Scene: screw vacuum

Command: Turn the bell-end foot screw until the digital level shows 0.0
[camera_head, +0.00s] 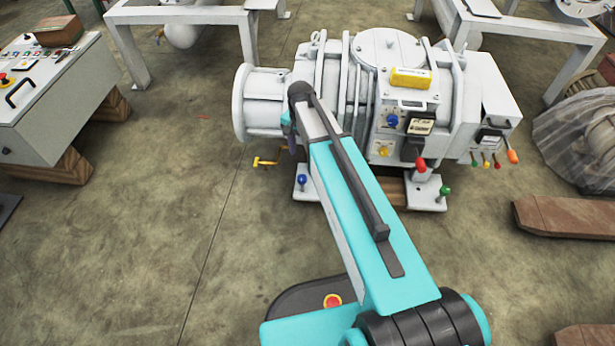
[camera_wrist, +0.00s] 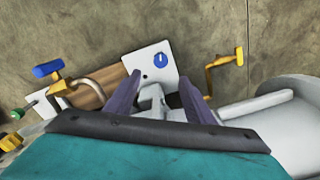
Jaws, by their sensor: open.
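The white vacuum machine (camera_head: 385,50) stands at the centre back in the head view, with its round bell end (camera_head: 240,105) at the left. A foot screw with a blue knob (camera_head: 301,180) stands on the foot plate near the bell end; a blue knob on a white plate (camera_wrist: 160,60) shows in the wrist view. A green-topped screw (camera_head: 444,190) is on the right foot. A yellow box (camera_head: 411,78), apparently the level, sits on top; its reading is too small to read. My gripper (camera_wrist: 158,88) is open, its purple fingers apart near the blue knob, not around it.
A brass pipe with a yellow handle (camera_wrist: 239,57) is right of my gripper in the wrist view, and one with a blue handle (camera_wrist: 48,68) is left. A control desk (camera_head: 50,85) stands at the left. The floor at the front left is clear.

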